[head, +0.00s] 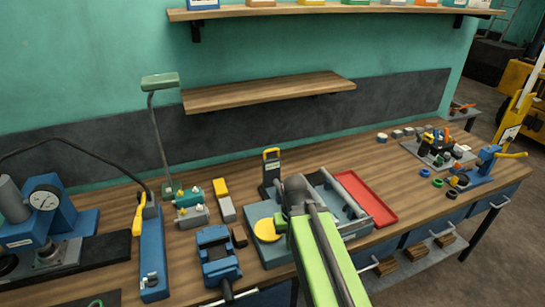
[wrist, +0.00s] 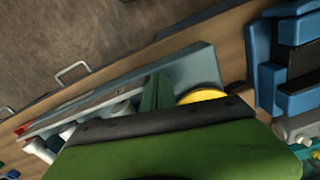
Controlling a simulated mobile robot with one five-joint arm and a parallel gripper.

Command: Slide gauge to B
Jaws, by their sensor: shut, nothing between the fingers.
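A blue-grey plate (head: 262,212) lies on the bench with a yellow disc (head: 265,230) on its left part. A dark upright block with a yellow handle (head: 271,168) stands at its back edge; it may be the gauge, but I cannot tell. No letter B is readable. My gripper is over the plate, right of the disc, hidden in the head view behind my green arm. In the wrist view my gripper (wrist: 156,92) is shut and empty, beside the yellow disc (wrist: 202,95). I cannot tell whether it touches the plate (wrist: 198,68).
A red tray (head: 365,198) lies to the right of the plate. A blue vise (head: 218,255) stands to the left. A blue press with a round dial (head: 45,199) is at the far left. A wooden shelf (head: 270,92) hangs above the bench.

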